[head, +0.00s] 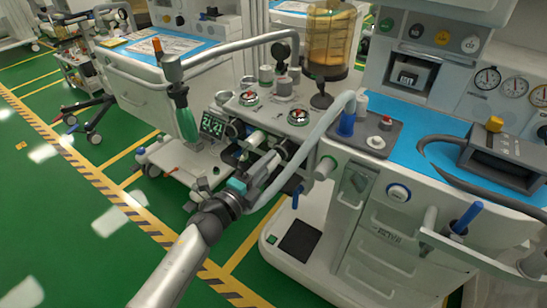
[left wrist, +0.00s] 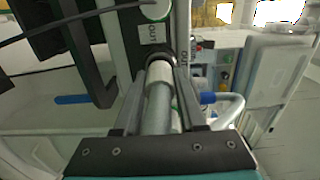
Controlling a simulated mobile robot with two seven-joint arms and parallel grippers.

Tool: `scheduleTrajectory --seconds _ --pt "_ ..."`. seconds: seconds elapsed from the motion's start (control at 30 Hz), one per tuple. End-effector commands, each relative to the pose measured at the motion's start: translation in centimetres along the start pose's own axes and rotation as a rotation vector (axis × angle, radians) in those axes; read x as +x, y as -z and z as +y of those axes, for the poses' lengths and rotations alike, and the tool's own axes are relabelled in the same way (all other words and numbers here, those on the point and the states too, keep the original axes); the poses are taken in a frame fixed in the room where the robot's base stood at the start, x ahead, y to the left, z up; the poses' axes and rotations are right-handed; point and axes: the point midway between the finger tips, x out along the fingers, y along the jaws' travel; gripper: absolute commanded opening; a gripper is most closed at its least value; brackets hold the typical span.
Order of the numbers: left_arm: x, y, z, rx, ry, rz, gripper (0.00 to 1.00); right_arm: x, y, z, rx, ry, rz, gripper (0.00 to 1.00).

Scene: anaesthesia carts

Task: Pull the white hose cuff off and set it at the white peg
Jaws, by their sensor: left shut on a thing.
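My left gripper (head: 266,166) reaches in from the bottom of the head view to the ports on the front of the anaesthesia machine. In the left wrist view its two fingers (left wrist: 160,92) are closed on the sides of a white hose cuff (left wrist: 160,71). The cuff lines up with a dark round port beyond it; I cannot tell whether it is still seated there. A pale grey hose (head: 310,145) curves from beside my gripper up to the tray. A short white peg-like cylinder (head: 361,102) stands at the tray's back; I cannot tell whether it is the white peg. My right gripper is not in view.
A blue cylinder (head: 346,124) and a red-topped knob (head: 385,122) stand on the grey tray (head: 360,137). A blue handle (left wrist: 72,99) sticks out left in the wrist view. Green floor (head: 125,225) is open at left.

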Motion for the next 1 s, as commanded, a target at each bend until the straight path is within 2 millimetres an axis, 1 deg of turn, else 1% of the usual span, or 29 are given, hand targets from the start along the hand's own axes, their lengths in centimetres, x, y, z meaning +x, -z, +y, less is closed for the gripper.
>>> scheduleTrajectory --seconds 1.0 --pt "-4.1 0.0 -0.1 0.000 0.000 0.000 0.00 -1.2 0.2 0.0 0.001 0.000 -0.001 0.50"
